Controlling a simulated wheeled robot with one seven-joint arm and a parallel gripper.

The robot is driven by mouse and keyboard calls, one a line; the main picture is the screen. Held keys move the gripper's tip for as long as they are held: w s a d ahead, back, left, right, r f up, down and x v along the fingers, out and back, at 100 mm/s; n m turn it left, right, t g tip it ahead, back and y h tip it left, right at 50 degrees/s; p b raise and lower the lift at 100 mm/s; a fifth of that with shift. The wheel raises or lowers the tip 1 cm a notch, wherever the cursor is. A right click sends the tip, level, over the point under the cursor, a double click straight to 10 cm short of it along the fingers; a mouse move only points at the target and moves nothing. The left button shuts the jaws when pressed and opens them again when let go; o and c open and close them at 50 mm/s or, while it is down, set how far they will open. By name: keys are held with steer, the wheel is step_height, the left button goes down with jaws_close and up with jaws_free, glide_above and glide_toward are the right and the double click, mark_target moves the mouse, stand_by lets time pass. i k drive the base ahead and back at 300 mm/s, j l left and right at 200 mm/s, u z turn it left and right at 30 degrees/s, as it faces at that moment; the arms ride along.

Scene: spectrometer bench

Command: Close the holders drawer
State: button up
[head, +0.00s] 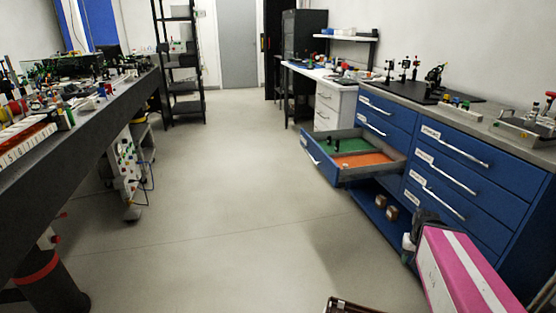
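The open drawer (398,168) sticks out of the left part of the blue cabinet on the right. Its blue front (318,165) has a pale handle and a white label and faces the aisle. Inside are a green section (330,146) with small dark items and an orange section (362,160). I cannot read the label. A dark shape (424,222) beside a pink and white block at lower right may be my gripper. It is below and right of the drawer, apart from it. Its fingers cannot be made out.
The cabinet's other drawers (445,170) look shut. An open shelf below the drawer holds small brown items (386,206). The grey floor (230,210) is clear in the aisle. A dark bench (80,125) runs along the left. A dark brown edge shows at bottom centre.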

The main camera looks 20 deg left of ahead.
mark_target(366, 155)
steer(key=i+j+u, duration=0.55)
steer(key=u, duration=0.15)
steer(key=j, duration=0.1)
